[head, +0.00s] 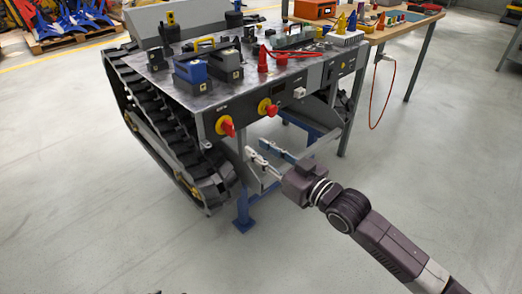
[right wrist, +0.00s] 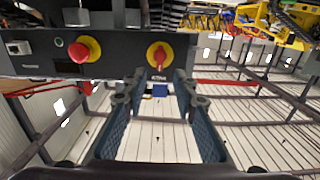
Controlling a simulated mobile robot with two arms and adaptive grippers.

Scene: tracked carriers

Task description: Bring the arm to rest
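My right gripper (head: 254,150) reaches in from the lower right, in front of the tracked carrier (head: 325,80) and below its front panel. Its two fingers are spread apart with nothing between them. My left gripper is not in view.
Tools and boxes, among them a blue-grey box (head: 190,71), crowd the carrier's top. Its black track (head: 165,130) is left of the gripper, and a blue support leg (head: 243,212) stands close below. A wooden workbench (head: 400,27) is behind right. The foreground floor is clear.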

